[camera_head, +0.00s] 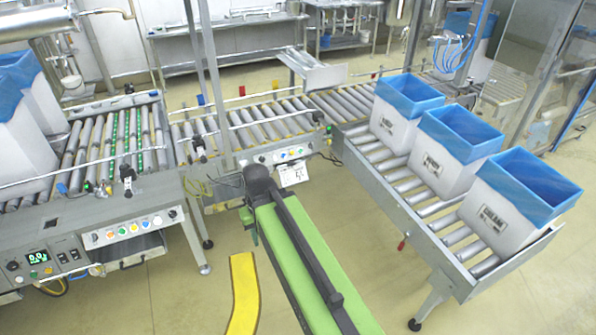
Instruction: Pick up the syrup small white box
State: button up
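Several white boxes with blue liners folded over their rims stand upright on roller conveyors. Three stand in a row on the right: a far box (395,130), a middle box (445,168) and a near box (500,222). Each has a small dark printed label on its front, too small to read, so I cannot tell which is the syrup box. More white boxes (30,132) stand at the left edge, partly cut off. My gripper is not seen in this view, and nothing is seen to hold any of these boxes.
The right roller conveyor (437,208) carries the three boxes. Another roller conveyor (255,118) runs across the middle, and a machine with a control panel (130,229) stands left. A green beam with a black bar (300,262) extends from the bottom. Floor around it is mostly clear.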

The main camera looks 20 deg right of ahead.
aim_at(401, 101)
jog(key=z, duration=1.7)
